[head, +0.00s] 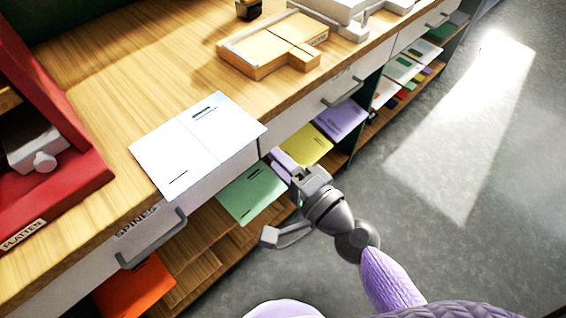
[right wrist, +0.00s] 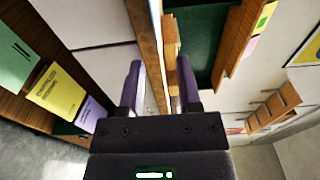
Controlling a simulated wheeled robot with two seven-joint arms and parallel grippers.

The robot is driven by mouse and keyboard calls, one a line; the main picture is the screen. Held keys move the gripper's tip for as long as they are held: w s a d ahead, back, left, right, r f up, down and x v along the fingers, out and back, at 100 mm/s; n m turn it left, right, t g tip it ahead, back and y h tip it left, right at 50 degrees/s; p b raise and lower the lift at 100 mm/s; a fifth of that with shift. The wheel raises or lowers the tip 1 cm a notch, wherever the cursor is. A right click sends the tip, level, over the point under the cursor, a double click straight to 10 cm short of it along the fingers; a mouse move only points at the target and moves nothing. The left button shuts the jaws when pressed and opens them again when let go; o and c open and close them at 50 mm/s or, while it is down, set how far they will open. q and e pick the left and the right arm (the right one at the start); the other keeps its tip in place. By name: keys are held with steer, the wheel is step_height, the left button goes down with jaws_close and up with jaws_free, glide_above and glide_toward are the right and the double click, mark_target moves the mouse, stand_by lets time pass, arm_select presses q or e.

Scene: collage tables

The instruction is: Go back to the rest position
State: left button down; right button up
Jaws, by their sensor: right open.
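My right gripper (head: 281,162) is in the middle of the head view, in front of the table's front edge and near the shelf of coloured folders. Its two purple fingers also show in the right wrist view (right wrist: 160,84). They stand apart with nothing held between them. My left gripper is not in view.
The wooden table (head: 100,68) bears a white open folder (head: 222,133), a wooden tray (head: 262,70) and a red press (head: 75,165). Drawer handles (head: 150,240) jut from its front. Green (head: 252,192) and yellow (head: 304,146) folders lie below. The grey floor (head: 440,230) at right is clear.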

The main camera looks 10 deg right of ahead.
steer(key=shift+s+d+r, duration=0.1)
steer(key=shift+s+d, duration=0.15)
steer(key=shift+s, duration=0.1)
